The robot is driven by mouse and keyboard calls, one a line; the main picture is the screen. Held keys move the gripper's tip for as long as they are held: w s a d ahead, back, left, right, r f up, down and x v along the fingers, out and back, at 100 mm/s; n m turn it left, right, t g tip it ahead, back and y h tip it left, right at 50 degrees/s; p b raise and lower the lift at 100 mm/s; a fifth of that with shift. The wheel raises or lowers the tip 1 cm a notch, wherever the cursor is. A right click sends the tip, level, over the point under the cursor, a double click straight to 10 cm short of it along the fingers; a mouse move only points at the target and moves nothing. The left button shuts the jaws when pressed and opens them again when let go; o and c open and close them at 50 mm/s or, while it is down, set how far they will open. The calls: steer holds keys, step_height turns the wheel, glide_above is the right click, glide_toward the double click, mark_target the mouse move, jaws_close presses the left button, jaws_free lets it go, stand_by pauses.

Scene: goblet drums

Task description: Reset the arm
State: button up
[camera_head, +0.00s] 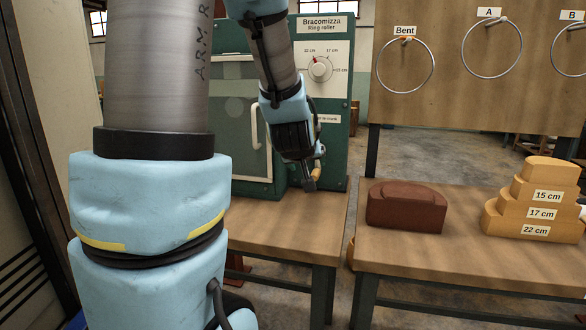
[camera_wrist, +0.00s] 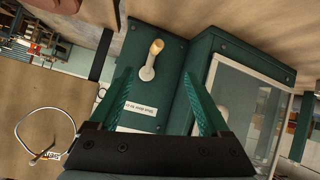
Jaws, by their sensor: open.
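My gripper (camera_head: 309,185) hangs at the end of my blue-and-grey arm, in front of the right side of the green Bracomizza ring roller (camera_head: 338,100). In the wrist view my gripper (camera_wrist: 158,74) shows two green fingers spread apart with nothing held between them. The ring roller's white lever with a yellowish knob (camera_wrist: 154,50) appears beyond and between the fingertips, with a visible gap. In the head view its tan knob (camera_head: 317,173) shows just beside my gripper, and my wrist hides part of the machine's front.
A wooden bench (camera_head: 290,224) carries the roller. A second bench (camera_head: 400,262) holds a dark red-brown block (camera_head: 407,207) and a stepped yellow form (camera_head: 532,208). Metal rings, including the Bent one (camera_head: 405,66), hang on a board (camera_head: 450,105). Floor shows between the benches.

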steer(key=s+a+f+m+g+y, duration=0.1)
steer(key=s+a+f+g, duration=0.35)
steer(key=s, duration=0.25)
steer(key=s+a+f+m+g+y, duration=0.1)
steer(key=s+a+f+g, duration=0.3)
steer(key=s, duration=0.4)
step_height(320, 180, down, 11)
steer(key=s+a+g+b, duration=0.1)
steer(key=s+a+b, duration=0.15)
steer(key=b, duration=0.65)
step_height(320, 180, up, 15)
steer(key=p, duration=1.4)
steer(key=shift+s+d+f, duration=0.2)
steer(key=shift+d, duration=0.25)
steer(key=shift+c, duration=0.4)
